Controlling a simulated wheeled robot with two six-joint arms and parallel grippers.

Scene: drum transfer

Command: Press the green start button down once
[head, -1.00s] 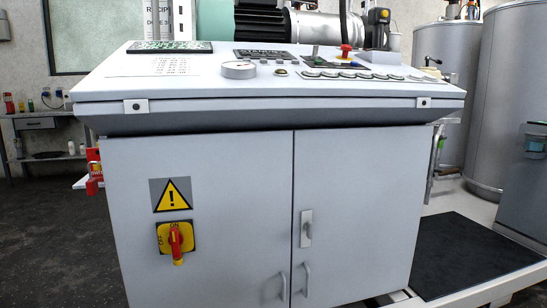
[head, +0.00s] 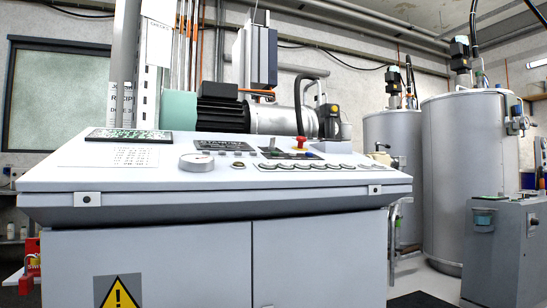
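A grey control console (head: 130,210) stands straight ahead with a sloped top panel. Neither of my grippers is in view.
A motor and pump (head: 265,118) sit behind the console. Tall metal tanks (head: 465,175) stand at the right, with a grey cabinet (head: 503,245) before them. A yellow warning sign (head: 118,293) is on the console's front. Floor shows between console and cabinet.

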